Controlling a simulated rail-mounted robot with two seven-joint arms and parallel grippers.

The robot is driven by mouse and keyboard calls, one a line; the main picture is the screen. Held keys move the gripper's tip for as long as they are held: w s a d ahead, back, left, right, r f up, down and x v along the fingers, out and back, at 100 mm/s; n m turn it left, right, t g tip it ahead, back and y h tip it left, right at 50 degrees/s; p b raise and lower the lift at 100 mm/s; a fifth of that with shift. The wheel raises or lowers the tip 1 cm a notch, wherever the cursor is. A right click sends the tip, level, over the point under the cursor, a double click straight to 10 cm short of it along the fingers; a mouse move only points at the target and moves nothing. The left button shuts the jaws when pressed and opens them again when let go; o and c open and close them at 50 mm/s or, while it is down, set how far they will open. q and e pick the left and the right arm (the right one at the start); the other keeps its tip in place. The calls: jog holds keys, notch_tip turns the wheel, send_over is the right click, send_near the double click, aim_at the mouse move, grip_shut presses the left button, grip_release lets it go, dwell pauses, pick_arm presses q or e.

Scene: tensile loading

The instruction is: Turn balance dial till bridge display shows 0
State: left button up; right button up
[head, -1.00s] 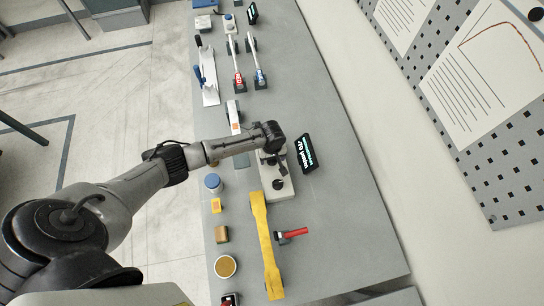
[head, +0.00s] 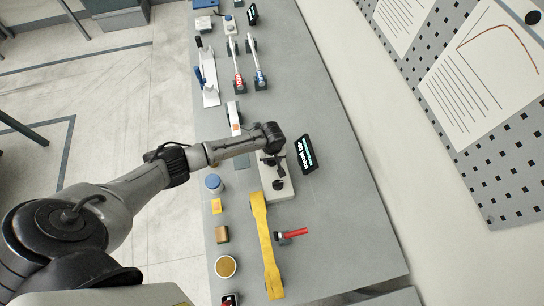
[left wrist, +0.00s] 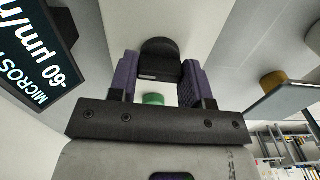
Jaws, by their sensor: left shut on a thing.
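The bridge box (head: 286,194) is a pale unit on the bench with dark knobs on top. Its black display (head: 307,155) stands just right of it and is hard to read in the head view. In the left wrist view the display (left wrist: 35,60) shows "MICROST…" and -60 µm/m, partly cut off. My left gripper (head: 271,160) is over the box. Its purple fingers are shut on the black round balance dial (left wrist: 160,52), one on each side. A green round part (left wrist: 153,99) shows between the fingers. My right gripper is not in view.
A yellow dogbone-shaped bar (head: 264,245) and a red-handled tool (head: 293,234) lie in front of the box. Small containers (head: 226,266) line the left bench edge. Calipers and other instruments (head: 237,75) stand farther back. Bench right of the display is clear.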

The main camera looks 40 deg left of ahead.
pick_arm(q)
jog(key=m+p, duration=0.1)
jog(key=m, duration=0.1)
jog(key=shift+r+m+p, duration=0.1)
jog(key=shift+m+p, duration=0.85)
jog(key=shift+m, duration=1.05)
jog(key=o, duration=0.9)
jog(key=shift+r, duration=0.45)
notch_tip(320, 180, up, 13)
jog(key=shift+f, duration=0.15)
